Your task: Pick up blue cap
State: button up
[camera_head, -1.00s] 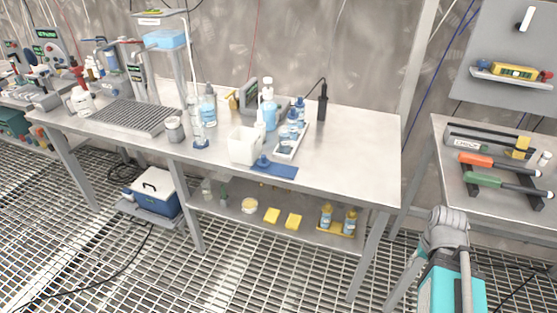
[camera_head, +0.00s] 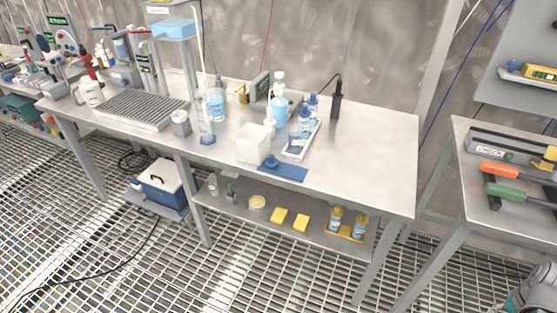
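A small blue cap-like piece (camera_head: 270,161) sits on the left part of a flat blue mat (camera_head: 290,173) near the front edge of the steel bench. It is too small to make out in detail. Bottles with blue caps (camera_head: 304,122) stand in a white tray (camera_head: 291,154) just behind and to the right of it. Part of my arm shows at the bottom right corner, far to the right of the bench. My gripper itself cannot be made out.
A white square container (camera_head: 252,145) stands just left of the blue piece. The bench's right end (camera_head: 375,165) is clear. A second table (camera_head: 470,185) with tools stands at right.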

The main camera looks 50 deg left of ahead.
aim_at(272, 162)
jog(key=k, duration=0.5)
jog(key=u, duration=0.9)
jog(key=i, duration=0.95)
jog(key=u, duration=0.05)
